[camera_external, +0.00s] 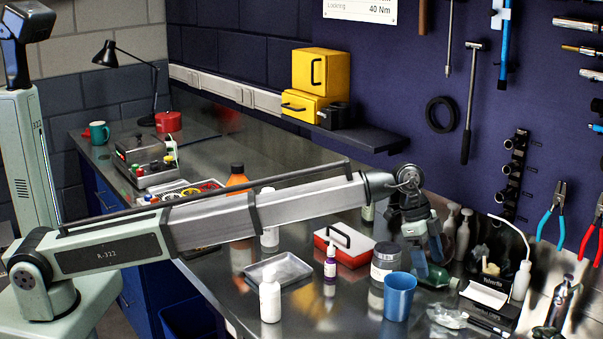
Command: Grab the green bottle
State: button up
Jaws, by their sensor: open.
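A green bottle (440,279) appears to lie on its side on the metal bench at the right. My gripper (430,265) points down at it with its fingers apart. One fingertip overlaps the bottle in this view; I cannot tell whether they touch. Nothing shows held between the fingers. Part of the bottle is hidden behind the fingers and the blue cup.
A blue cup (398,297) and a dark-lidded jar (385,262) stand just left of the bottle. A black holder box (490,297) is to its right, with a crumpled clear bag (447,317) in front. A white bottle (270,299) and metal tray (279,269) stand further left.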

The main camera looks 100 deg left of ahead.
jog(key=x, duration=0.2)
jog(key=shift+w+f, duration=0.15)
jog(key=shift+f, duration=0.1)
jog(key=c, duration=1.1)
